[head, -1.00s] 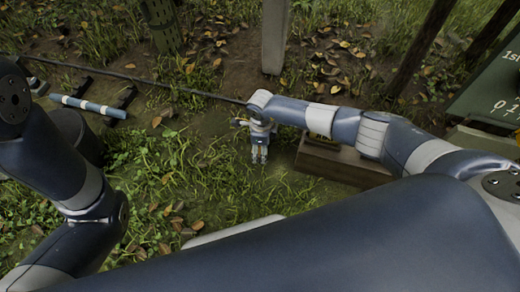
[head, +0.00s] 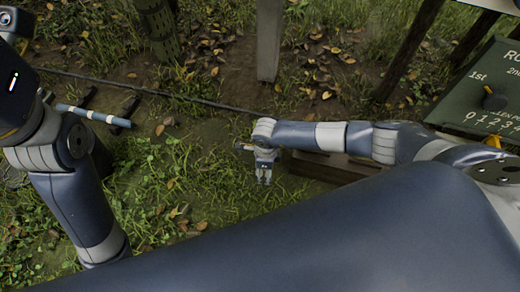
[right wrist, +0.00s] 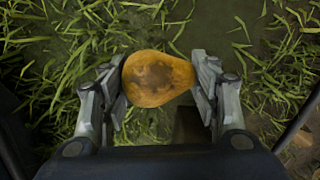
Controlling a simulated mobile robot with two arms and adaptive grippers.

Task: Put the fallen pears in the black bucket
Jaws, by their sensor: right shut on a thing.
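A yellow-orange pear with brown patches (right wrist: 157,78) is between the two fingers of my right gripper (right wrist: 160,88) in the right wrist view. The fingers touch it on both sides. In the head view my right gripper (head: 264,177) points down over the grass, left of a wooden box; the pear cannot be made out there. My left arm fills the left side of the head view, and its gripper does not show. The black bucket cannot be made out now; my left arm covers much of that side.
A low wooden box (head: 335,168) lies partly behind my right arm. A blue and white bar (head: 93,115) lies at the left. A thin dark line (head: 190,93) crosses the ground before a post (head: 268,40). A green sign (head: 490,95) stands right.

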